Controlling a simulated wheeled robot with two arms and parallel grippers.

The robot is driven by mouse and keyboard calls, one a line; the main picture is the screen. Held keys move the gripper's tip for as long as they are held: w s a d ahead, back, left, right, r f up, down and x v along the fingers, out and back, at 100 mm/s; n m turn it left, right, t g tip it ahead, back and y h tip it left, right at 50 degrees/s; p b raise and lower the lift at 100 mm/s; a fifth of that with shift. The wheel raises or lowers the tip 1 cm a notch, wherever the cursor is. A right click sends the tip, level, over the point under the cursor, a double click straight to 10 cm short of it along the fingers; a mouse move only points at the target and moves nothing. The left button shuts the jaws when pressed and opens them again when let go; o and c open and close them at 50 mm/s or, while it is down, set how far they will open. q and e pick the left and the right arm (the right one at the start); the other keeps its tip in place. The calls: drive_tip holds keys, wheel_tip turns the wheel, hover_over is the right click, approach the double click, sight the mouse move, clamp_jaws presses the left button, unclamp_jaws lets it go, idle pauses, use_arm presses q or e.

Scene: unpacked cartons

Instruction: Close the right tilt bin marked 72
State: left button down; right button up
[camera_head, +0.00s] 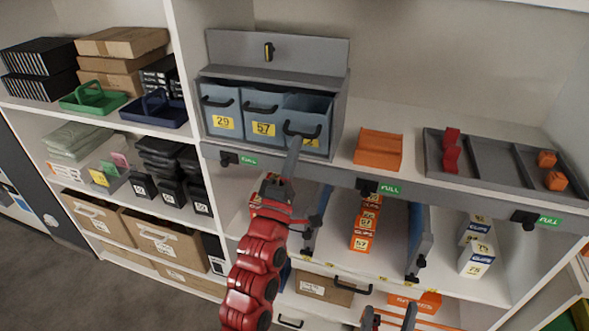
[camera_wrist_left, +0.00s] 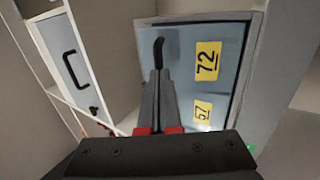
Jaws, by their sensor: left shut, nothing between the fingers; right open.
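The right tilt bin marked 72 (camera_head: 318,118) is blue-grey with a dark handle and sits at the right end of a grey three-bin cabinet. Its front leans outward, past its neighbours, and its top is open. In the left wrist view the yellow 72 label (camera_wrist_left: 207,61) shows sideways, right of the handle. My left gripper (camera_head: 295,146) is shut and empty, in front of the bin just below its handle, partly covering its label. Its shut fingers (camera_wrist_left: 158,76) point at the bin front near the handle; I cannot tell if they touch. My right gripper (camera_head: 389,317) is open at the bottom edge, far from the bin.
Bins marked 29 (camera_head: 220,109) and 57 (camera_head: 262,114) look shut. An orange holder (camera_head: 378,149) and a grey divided tray (camera_head: 490,160) stand on the shelf to the right. The shelf edge (camera_head: 345,176) with black clips runs below the cabinet.

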sight(303, 121)
use_arm(q)
drive_tip(key=shift+w+r+g+y+p, duration=0.35)
drive_tip(key=shift+r+g+p, duration=0.1)
drive_tip(key=shift+r, duration=0.25)
drive_tip(key=shift+w+d+r+g+p, duration=0.15)
drive_tip(key=shift+w+r+g+p, duration=0.3)
drive_tip(key=shift+p, duration=0.35)
drive_tip(key=shift+w+d+r+g+y+p, duration=0.15)
drive_tip(key=shift+w+r+g+y+p, duration=0.35)
drive_tip(key=shift+p, duration=0.65)
drive_tip(key=shift+w+d+g+p, duration=0.2)
drive_tip(key=shift+w+g+p, duration=0.3)
drive_tip(key=shift+p, duration=0.6)
drive_tip(key=shift+s, duration=0.1)
